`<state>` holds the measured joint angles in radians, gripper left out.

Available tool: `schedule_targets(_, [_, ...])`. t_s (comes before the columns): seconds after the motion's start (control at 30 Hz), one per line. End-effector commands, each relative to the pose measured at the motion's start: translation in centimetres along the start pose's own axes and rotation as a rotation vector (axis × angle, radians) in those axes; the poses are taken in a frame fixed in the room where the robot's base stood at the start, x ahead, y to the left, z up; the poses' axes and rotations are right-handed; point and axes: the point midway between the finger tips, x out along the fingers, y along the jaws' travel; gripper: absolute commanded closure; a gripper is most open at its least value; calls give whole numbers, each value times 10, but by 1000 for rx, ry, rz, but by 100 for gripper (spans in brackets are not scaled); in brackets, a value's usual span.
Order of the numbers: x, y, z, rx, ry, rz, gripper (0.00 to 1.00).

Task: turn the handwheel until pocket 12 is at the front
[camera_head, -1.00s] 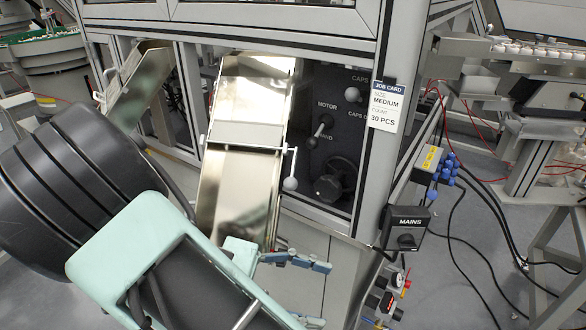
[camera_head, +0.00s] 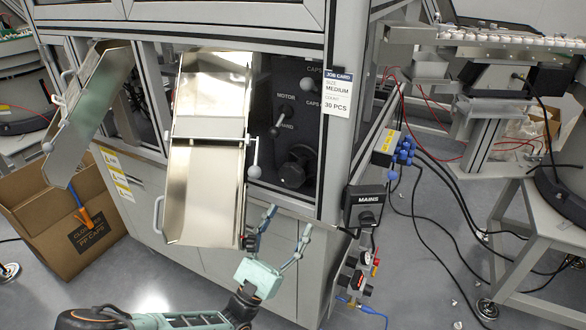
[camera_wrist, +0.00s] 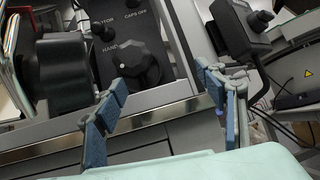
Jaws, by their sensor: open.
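The black handwheel (camera_head: 298,168) sits low in the recessed dark panel (camera_head: 283,95), right of the metal chute. It also shows in the wrist view (camera_wrist: 137,64), under the HAND lettering. No pocket or pocket number can be made out. My gripper (camera_head: 288,222) is open and empty, below and in front of the panel opening, fingers pointing up. In the wrist view its two blue-padded fingers (camera_wrist: 160,80) are spread apart, with the handwheel beyond them; they appear apart from it.
The metal chute (camera_head: 205,190) with a ball-ended lever (camera_head: 254,171) stands left of the recess. A motor/hand lever (camera_head: 280,121) is above the wheel. The MAINS switch box (camera_head: 367,205) juts out at right. A cardboard box (camera_head: 60,215) stands on the floor at left.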

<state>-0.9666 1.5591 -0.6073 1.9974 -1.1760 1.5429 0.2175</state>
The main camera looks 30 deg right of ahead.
Motion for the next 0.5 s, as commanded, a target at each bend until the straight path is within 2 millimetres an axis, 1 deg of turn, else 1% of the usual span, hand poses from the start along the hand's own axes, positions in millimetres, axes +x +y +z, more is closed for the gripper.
schedule_targets(0.03, [3,8,2,0,-32,50,35])
schedule_targets(0.1, [5,18,2,2,-61,103,35])
schedule_targets(0.2, [6,26,3,3,-86,149,35])
schedule_targets(0.37, [15,31,4,6,-98,165,35])
schedule_targets(0.5, [36,33,6,4,-97,161,35])
